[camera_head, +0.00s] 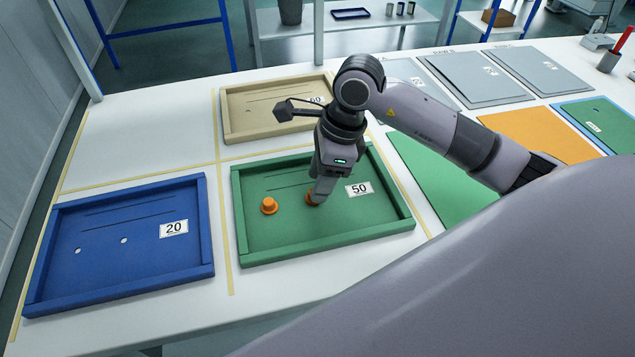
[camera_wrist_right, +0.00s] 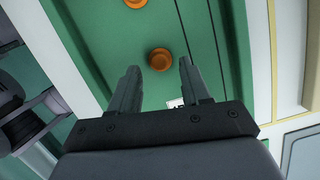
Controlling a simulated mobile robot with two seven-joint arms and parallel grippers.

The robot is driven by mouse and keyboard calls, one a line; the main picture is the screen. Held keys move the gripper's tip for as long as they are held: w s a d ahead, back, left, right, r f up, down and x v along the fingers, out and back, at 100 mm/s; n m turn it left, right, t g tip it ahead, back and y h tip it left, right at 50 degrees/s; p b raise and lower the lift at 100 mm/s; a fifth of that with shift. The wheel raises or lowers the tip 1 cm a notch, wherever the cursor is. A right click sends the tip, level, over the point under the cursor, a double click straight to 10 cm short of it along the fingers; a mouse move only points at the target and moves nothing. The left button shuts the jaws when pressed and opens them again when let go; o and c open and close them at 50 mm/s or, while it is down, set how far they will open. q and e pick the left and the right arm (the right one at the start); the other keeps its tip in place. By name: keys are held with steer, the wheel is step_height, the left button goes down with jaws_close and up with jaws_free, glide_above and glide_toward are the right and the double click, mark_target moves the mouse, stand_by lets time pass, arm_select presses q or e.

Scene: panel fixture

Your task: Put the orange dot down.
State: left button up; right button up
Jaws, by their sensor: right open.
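Two orange dots, shaped like short round knobs, are in the green tray marked 50 (camera_head: 322,247). One orange dot (camera_head: 269,205) stands clear at the left; it shows at the top edge of the right wrist view (camera_wrist_right: 135,3). The other orange dot (camera_head: 311,199) is at my right gripper (camera_head: 318,195), which partly hides it in the head view. In the right wrist view this dot (camera_wrist_right: 160,59) shows between the tips of my open right gripper (camera_wrist_right: 159,66), with a gap on each side. My left gripper is not in view.
A blue tray marked 20 (camera_head: 120,287) with two small pale spots lies to the left. A beige tray (camera_head: 235,118) is behind the green one. Green, orange and grey panels (camera_head: 535,135) lie at the right. White table shows between the trays.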

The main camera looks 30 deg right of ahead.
steer(key=v, duration=1)
steer(key=shift+r, duration=0.1)
